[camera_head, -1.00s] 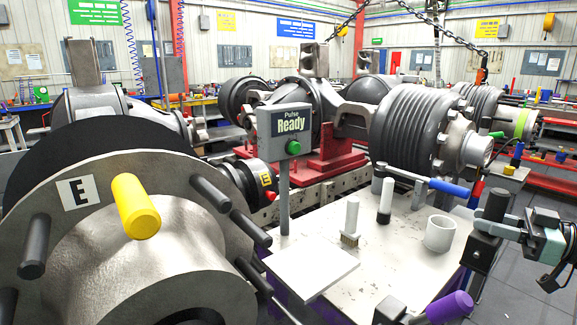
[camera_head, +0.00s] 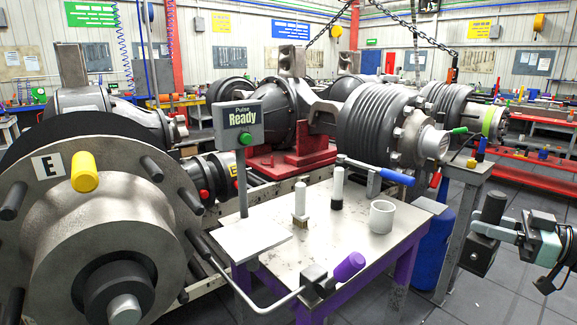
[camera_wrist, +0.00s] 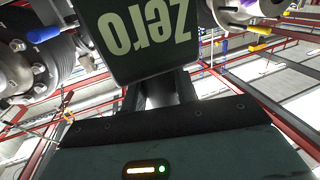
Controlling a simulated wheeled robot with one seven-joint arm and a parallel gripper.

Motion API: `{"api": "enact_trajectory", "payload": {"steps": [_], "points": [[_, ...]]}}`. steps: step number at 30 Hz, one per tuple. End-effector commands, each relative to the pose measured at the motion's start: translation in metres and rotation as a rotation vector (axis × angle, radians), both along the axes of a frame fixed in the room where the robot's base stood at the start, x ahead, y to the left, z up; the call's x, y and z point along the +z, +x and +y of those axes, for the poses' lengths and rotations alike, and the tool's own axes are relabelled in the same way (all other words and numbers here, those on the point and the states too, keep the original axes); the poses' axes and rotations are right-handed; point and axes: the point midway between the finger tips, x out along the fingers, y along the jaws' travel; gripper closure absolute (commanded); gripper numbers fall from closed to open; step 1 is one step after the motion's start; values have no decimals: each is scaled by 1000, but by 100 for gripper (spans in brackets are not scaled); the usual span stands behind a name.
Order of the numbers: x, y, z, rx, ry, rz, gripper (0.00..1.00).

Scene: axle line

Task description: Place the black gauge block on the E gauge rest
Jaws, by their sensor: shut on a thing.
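A dark block (camera_head: 477,254) hangs at the left end of my gripper (camera_head: 487,231) at the right in the head view. I take it for the black gauge block. My gripper is shut on it, in the air right of the table. In the wrist view a dark block (camera_wrist: 150,38) fills the top middle, with "Zero" upside down on its face. A white plate with a black E (camera_head: 48,166) is on the large metal hub (camera_head: 75,225) at left. A yellow peg (camera_head: 84,172) sticks out beside it. I cannot tell which part is the E gauge rest.
A "Pulse Ready" box (camera_head: 238,124) stands on a post.

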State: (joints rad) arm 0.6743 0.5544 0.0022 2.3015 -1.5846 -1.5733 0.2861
Motion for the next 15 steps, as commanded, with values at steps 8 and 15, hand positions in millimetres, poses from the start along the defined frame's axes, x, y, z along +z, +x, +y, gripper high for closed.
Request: {"api": "enact_trajectory", "payload": {"steps": [8,15], "points": [[-30,11,4,-36,4,1,100],[-70,22,10,-94,5,4,100]]}}
